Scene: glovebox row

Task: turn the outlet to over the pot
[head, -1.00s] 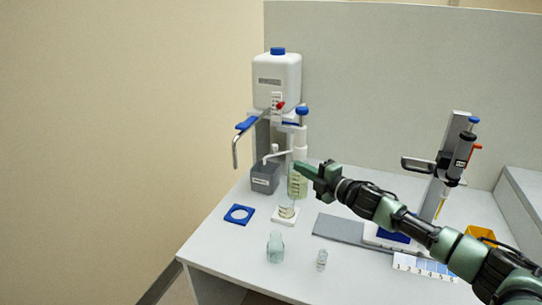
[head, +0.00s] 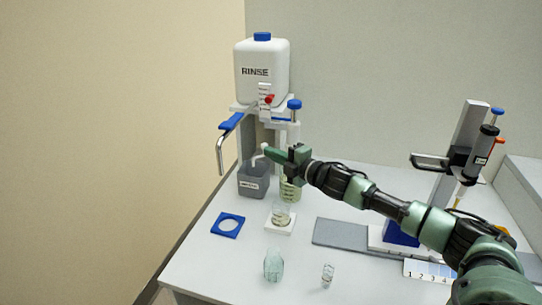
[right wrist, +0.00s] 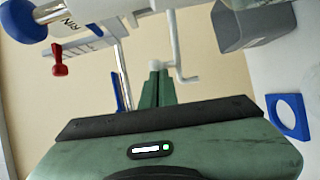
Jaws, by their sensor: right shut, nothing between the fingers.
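The white outlet tube (head: 257,156) shows as a short end above the grey bin (head: 253,185), left of my right fingertips; the rest is mostly hidden behind the gripper. In the right wrist view a bent white tube (right wrist: 177,50) stands close beyond the fingertips. A small clear glass vessel (head: 281,214), perhaps the pot, stands on a white square pad in front of the bin. My right gripper (head: 268,152) is shut and empty, pointing left at the tube; its fingers also show in the right wrist view (right wrist: 156,88). I cannot tell whether they touch the tube. My left gripper is out of view.
A white RINSE tank (head: 262,75) with a red tap and a blue-handled bent metal pipe (head: 220,155) stands behind. A greenish beaker (head: 290,190) is under my gripper. A blue ring (head: 228,226), a glass jar (head: 273,265) and a vial (head: 327,275) are in front.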

